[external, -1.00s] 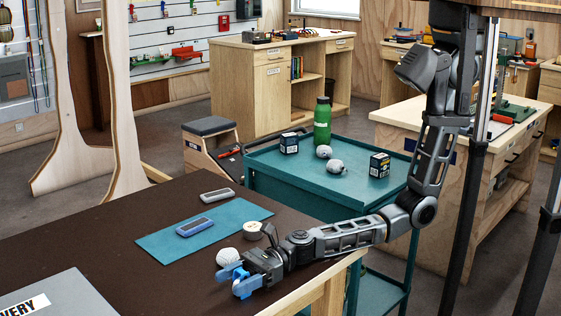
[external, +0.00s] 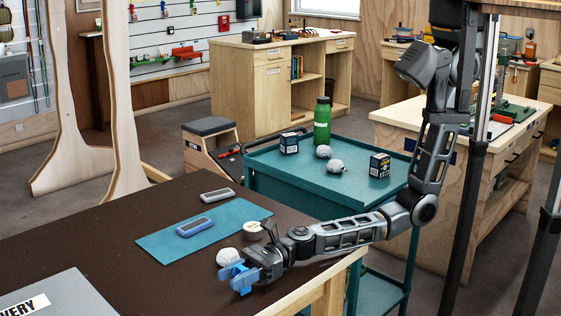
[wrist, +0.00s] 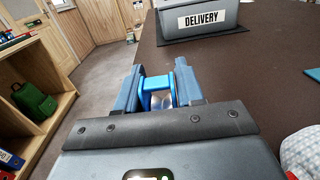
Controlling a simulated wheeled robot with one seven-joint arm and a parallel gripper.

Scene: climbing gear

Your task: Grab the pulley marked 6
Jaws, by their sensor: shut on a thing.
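My gripper (wrist: 157,92) is low over the brown table's front right part, and its fingers are shut on a blue pulley (wrist: 157,84). The pulley has blue side plates and a shiny metal part between the fingertips. No number can be read on it. In the external view my gripper (external: 238,275) shows at the table's near side, and the pulley cannot be told apart from the blue fingers there. I cannot tell whether the pulley touches the table.
A whitish rope ball (external: 228,257) sits close behind my gripper, with a tape roll (external: 252,230) further back. A blue device (external: 194,227) lies on a teal mat (external: 160,243); a grey device (external: 217,195) lies behind it. The grey DELIVERY box (wrist: 205,17) stands at the table's left.

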